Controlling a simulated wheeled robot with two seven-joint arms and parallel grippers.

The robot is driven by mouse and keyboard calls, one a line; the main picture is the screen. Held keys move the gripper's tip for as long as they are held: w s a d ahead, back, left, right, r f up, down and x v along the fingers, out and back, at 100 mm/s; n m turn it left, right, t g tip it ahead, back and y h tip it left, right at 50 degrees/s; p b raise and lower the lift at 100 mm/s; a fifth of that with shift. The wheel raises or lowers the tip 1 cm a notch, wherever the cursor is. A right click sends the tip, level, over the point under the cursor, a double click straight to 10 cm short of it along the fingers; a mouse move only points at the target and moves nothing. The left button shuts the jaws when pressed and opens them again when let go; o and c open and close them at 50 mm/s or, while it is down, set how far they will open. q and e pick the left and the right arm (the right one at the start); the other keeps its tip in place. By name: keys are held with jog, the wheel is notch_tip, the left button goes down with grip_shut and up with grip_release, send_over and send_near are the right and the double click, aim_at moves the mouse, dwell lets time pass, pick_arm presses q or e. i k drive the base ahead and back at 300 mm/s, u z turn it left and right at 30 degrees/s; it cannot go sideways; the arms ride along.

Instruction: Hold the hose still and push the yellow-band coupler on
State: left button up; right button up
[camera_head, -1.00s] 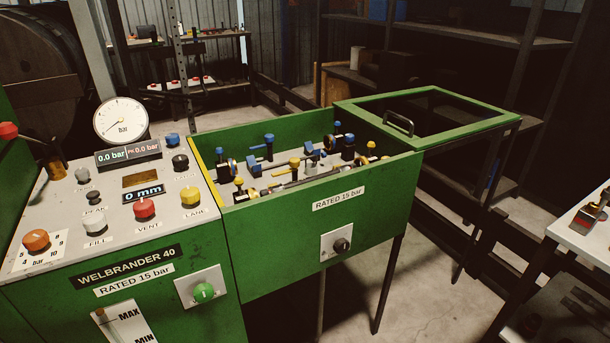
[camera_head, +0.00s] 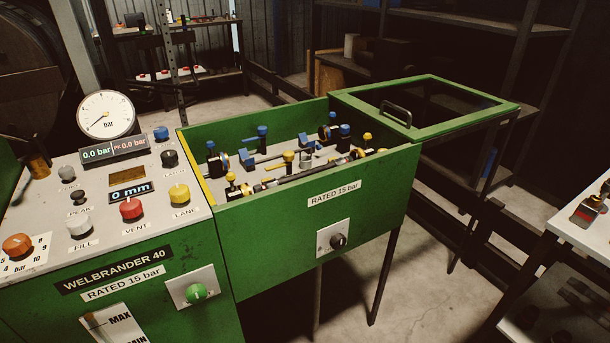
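A dark hose (camera_head: 312,172) lies lengthwise in the front part of the green test trough (camera_head: 322,203), among clamps and fittings with yellow and blue tops. Small yellow bands show along this line, but I cannot tell which one is the yellow-band coupler. Neither of my grippers is in view.
A control panel with a gauge (camera_head: 106,115) and knobs adjoins the trough at left. The framed lid (camera_head: 437,126) with a handle lies open at right. A white-topped table (camera_head: 587,240) stands at the right edge. Bare floor lies between.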

aim_at(234, 193)
jog(key=z, duration=1.6)
jog(key=i, duration=1)
jog(key=u, duration=2.55)
jog(key=i, duration=0.5)
jog(key=u, duration=0.05)
